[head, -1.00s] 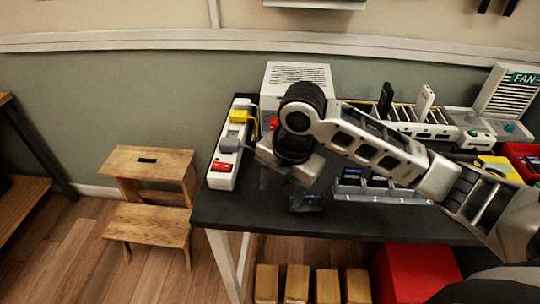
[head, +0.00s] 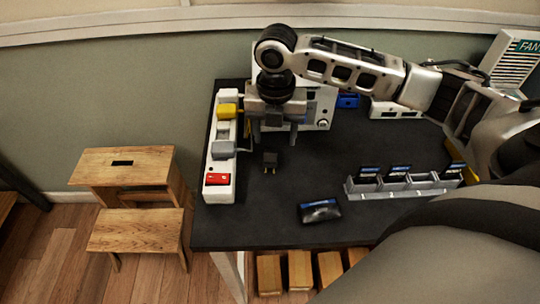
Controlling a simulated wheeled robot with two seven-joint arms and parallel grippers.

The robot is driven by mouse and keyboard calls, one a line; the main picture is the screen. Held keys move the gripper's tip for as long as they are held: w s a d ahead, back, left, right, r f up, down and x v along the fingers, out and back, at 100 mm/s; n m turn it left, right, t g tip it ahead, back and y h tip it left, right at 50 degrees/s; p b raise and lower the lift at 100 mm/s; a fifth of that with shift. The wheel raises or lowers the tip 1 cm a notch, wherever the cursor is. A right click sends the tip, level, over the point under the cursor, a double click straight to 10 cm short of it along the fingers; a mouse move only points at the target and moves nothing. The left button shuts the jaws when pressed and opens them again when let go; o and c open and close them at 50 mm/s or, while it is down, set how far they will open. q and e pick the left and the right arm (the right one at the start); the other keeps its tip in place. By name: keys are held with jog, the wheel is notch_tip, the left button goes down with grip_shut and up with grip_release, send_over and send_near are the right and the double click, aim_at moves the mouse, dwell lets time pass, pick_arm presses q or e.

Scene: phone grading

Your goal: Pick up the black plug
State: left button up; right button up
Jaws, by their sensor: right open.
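The black plug (head: 270,162) stands on the dark table to the right of the power strip, with small prongs showing at its lower end. My right gripper (head: 275,143) is above it, pointing down, with its two fingers apart and nothing between them that I can see. The plug shows just below the gap between the fingertips and looks apart from them. My left gripper is not in view.
A white power strip (head: 219,160) with a yellow plug (head: 229,111), a grey plug (head: 226,138) and a red switch (head: 217,179) lies along the left edge. A dark phone (head: 319,211) lies in front. A grey rack (head: 390,188) holds several phones. Table around the plug is clear.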

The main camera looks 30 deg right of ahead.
aim_at(271, 152)
jog(key=f, duration=0.5)
jog(key=a+f, duration=0.1)
jog(key=f, duration=0.1)
jog(key=shift+w+f, duration=0.15)
jog(key=shift+f, duration=0.25)
jog(key=c, duration=1.2)
